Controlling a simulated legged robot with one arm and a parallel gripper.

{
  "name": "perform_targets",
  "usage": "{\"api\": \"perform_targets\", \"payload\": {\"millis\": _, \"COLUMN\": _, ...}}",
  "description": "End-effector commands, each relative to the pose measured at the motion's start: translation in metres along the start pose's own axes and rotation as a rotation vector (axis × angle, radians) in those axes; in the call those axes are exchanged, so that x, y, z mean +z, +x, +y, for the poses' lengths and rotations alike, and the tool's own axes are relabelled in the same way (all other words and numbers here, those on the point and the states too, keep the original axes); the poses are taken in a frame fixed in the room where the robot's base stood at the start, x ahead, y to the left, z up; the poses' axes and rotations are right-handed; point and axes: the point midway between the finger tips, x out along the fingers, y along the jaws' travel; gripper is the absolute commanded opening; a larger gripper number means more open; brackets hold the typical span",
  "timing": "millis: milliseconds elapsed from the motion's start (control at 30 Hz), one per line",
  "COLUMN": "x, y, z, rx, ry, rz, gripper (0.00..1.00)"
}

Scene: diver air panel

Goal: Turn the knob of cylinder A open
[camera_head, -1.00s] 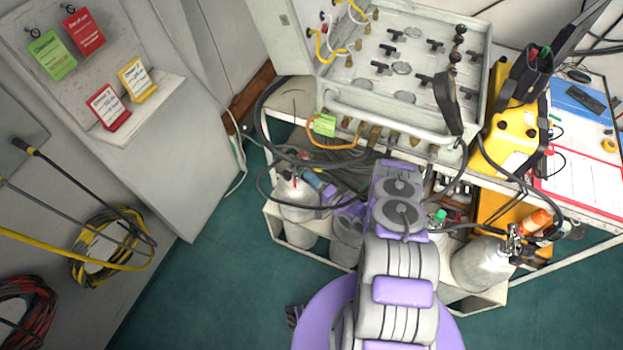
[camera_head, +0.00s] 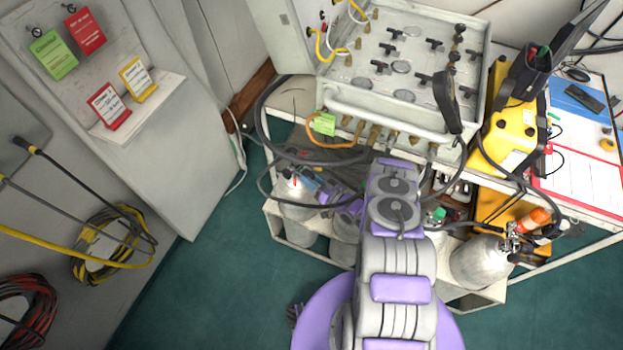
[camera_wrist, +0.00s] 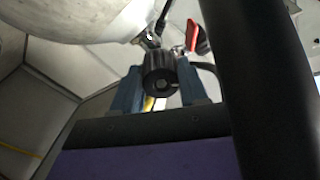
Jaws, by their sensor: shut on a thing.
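A black ribbed knob (camera_wrist: 160,74) with a round centre sits between the two blue-grey fingers of my gripper (camera_wrist: 160,90) in the wrist view. The fingers are shut on its sides. A pale rounded cylinder (camera_wrist: 75,18) lies just beyond, at upper left. In the head view a white cylinder (camera_head: 297,194) stands in the rack at left, and my gripper (camera_head: 318,190) is beside its top. My arm and the hoses hide the knob there. I cannot read which letter this cylinder bears.
Black hoses (camera_head: 262,125) loop around the rack close to my wrist. The valve panel (camera_head: 400,70) stands above it. A red part (camera_wrist: 193,36) is close behind the knob. Green floor (camera_head: 200,290) is open at left.

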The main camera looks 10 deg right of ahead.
Motion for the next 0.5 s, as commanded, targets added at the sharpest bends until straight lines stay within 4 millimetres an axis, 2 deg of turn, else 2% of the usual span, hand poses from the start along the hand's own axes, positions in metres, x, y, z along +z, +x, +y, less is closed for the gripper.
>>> {"api": "perform_targets", "payload": {"millis": 33, "x": 0.0050, "y": -0.0017, "z": 0.0001, "rx": 0.004, "ry": -0.038, "rz": -0.012, "gripper": 0.13}}
{"api": "perform_targets", "payload": {"millis": 500, "x": 0.0043, "y": -0.0021, "z": 0.0007, "rx": 0.000, "ry": -0.476, "rz": -0.031, "gripper": 0.13}}
